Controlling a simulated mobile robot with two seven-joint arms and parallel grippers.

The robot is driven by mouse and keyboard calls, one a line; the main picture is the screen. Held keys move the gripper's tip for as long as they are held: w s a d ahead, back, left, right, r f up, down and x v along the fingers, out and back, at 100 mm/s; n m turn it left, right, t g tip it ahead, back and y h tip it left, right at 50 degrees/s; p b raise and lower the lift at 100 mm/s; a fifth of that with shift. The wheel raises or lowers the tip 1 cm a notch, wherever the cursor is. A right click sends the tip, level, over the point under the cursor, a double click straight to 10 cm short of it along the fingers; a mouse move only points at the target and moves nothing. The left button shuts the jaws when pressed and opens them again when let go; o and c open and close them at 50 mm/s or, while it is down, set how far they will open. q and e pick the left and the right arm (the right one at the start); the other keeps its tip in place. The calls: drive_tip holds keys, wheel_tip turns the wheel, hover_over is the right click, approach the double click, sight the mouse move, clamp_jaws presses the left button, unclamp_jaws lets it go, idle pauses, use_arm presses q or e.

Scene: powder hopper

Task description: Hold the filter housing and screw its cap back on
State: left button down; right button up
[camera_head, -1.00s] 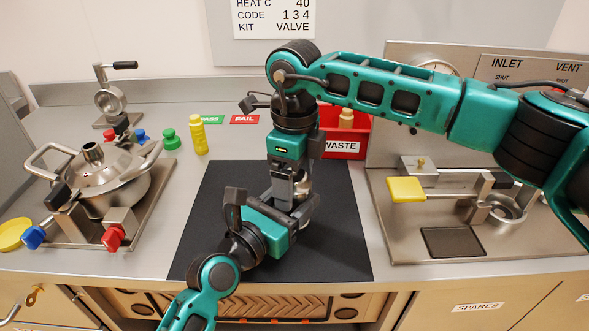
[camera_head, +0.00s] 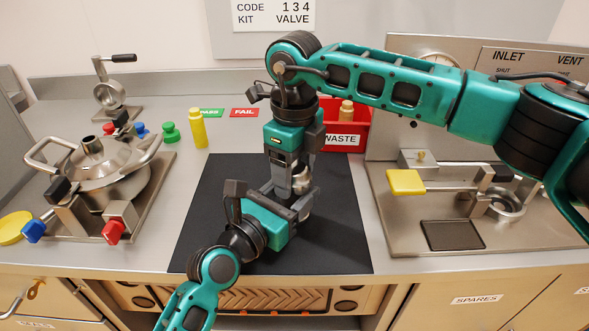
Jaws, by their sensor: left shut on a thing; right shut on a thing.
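The filter housing (camera_head: 304,187) is a small metallic cylinder standing upright over the black mat (camera_head: 215,215), mostly hidden by my grippers. My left gripper (camera_head: 298,203) reaches in from the lower left and is shut on the housing's lower part. My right gripper (camera_head: 291,181) points straight down from above and is shut at the top of the housing, where the cap would be. The cap is hidden behind its fingers, so I cannot tell how it sits or how far it is threaded.
A steel hopper with a lid (camera_head: 105,170) stands at the left. A yellow bottle (camera_head: 198,130) and small coloured caps are behind the mat. A red WASTE bin (camera_head: 345,142) stands behind the grippers. A steel fixture with a yellow handle (camera_head: 405,182) is at the right. The mat's front is clear.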

drive_tip(key=m, duration=0.3)
drive_tip(key=o, duration=1.2)
drive_tip(key=shift+o, duration=0.2)
drive_tip(key=shift+r, duration=0.1)
wheel_tip(320, 180, up, 12)
use_arm(q)
drive_tip(key=shift+c, duration=1.1)
unclamp_jaws()
